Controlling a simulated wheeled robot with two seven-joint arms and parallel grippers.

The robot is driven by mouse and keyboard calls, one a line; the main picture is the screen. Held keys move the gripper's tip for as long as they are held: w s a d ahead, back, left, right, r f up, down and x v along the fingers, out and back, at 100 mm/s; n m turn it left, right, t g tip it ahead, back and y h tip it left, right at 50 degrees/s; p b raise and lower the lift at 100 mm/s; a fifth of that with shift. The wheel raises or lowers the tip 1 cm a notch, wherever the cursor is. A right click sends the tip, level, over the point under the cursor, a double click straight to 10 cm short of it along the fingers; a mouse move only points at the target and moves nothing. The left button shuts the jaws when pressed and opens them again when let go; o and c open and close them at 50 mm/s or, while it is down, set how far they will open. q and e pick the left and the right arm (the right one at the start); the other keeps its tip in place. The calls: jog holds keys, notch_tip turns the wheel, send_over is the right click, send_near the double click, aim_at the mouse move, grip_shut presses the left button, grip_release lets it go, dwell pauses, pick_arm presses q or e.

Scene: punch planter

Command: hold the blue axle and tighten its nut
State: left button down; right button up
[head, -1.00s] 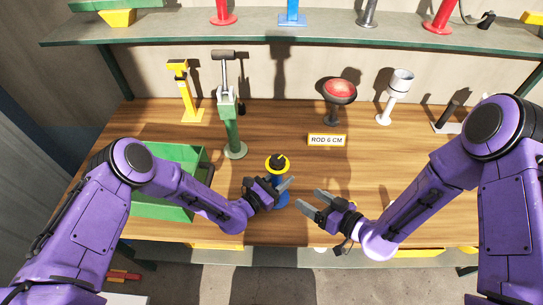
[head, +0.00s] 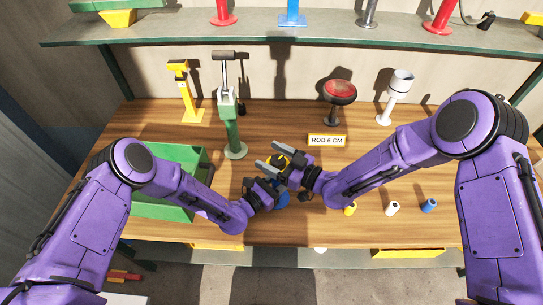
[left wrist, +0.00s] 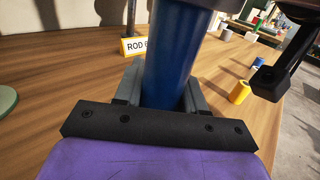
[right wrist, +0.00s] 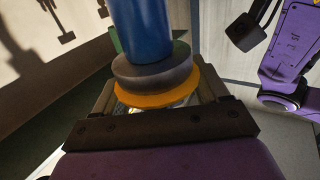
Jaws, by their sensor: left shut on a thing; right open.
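The blue axle (head: 282,199) stands upright near the table's front, partly hidden by my grippers. My left gripper (head: 277,188) is shut on its shaft; in the left wrist view the blue shaft (left wrist: 170,65) is between the fingers. At the axle's upper end is a yellow disc with a dark centre, the nut (head: 277,161), partly covered by my right gripper. My right gripper (head: 268,157) is open, its fingers on either side of the nut. The right wrist view shows the yellow disc (right wrist: 158,97) and a dark collar (right wrist: 152,72) between the fingers; contact cannot be told.
A green bin (head: 160,212) is at the left. A green press (head: 233,135) stands behind the axle, a "ROD 6 CM" sign (head: 326,140) to its right. A shelf (head: 330,21) runs above the back.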

jog(key=shift+a, duration=0.1)
jog(key=c, duration=1)
jog(key=shift+w+m+t+h, duration=0.1)
jog(key=shift+m+t+h, duration=0.2)
jog(key=shift+m+t, duration=0.25)
jog(key=m+t+h, duration=0.1)
jog(key=t+h, duration=0.1)
jog(key=m+t+h, duration=0.2)
jog(key=shift+w+d+m, duration=0.15)
jog(key=shift+d+m, duration=0.05)
jog(key=shift+m, duration=0.05)
jog(key=shift+w+d+m+t+h, duration=0.1)
jog(key=shift+d+m+t+h, duration=0.1)
jog(key=shift+m+t+h, duration=1)
jog(key=shift+w+d+m+t+h, duration=0.15)
jog(key=shift+m+t+h, duration=0.2)
jog(key=shift+m+h, duration=0.9)
jog(key=shift+n+h, duration=0.35)
jog(key=shift+h, duration=0.3)
